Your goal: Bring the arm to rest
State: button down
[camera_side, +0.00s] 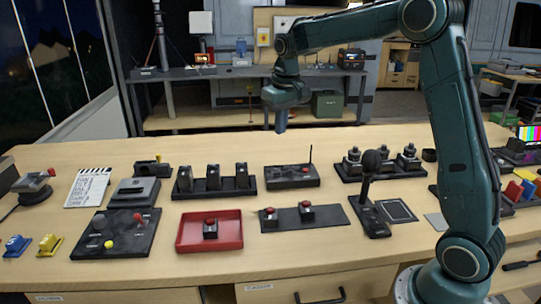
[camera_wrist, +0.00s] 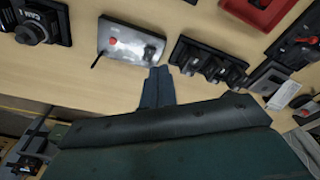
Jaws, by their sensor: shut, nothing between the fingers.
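My arm rises from its base at the right of the side view and reaches over the table to the left. My gripper (camera_side: 281,124) points down above the back edge of the wooden table (camera_side: 330,230), apart from everything on it. Its fingers are shut and empty. In the wrist view my gripper (camera_wrist: 158,75) shows as two dark fingers pressed together. Beyond the fingertips lies a box with a red button and an antenna (camera_wrist: 131,44), which in the side view (camera_side: 291,175) stands below and in front of my gripper.
A black rack (camera_side: 183,193) holds several upright units. A microphone (camera_side: 371,163) stands on a dark base to the right. A clapperboard (camera_side: 88,187) lies at left. Bare wood shows along the back edge.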

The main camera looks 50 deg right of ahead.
jog(key=s+a+r+n+t, duration=0.1)
jog(key=s+a+r, duration=0.15)
jog(key=s, duration=0.45)
jog(key=s+a+r+t, duration=0.1)
jog(key=s+a+r, duration=0.1)
jog(key=s+a, duration=0.35)
jog(key=s+a+r+n+t, duration=0.1)
jog(key=s+a+r, duration=0.1)
jog(key=s, duration=0.7)
jog(key=s+a+f+t, duration=0.1)
jog(key=s+a+f, duration=0.1)
jog(key=s, duration=0.6)
jog(key=shift+f, duration=0.75)
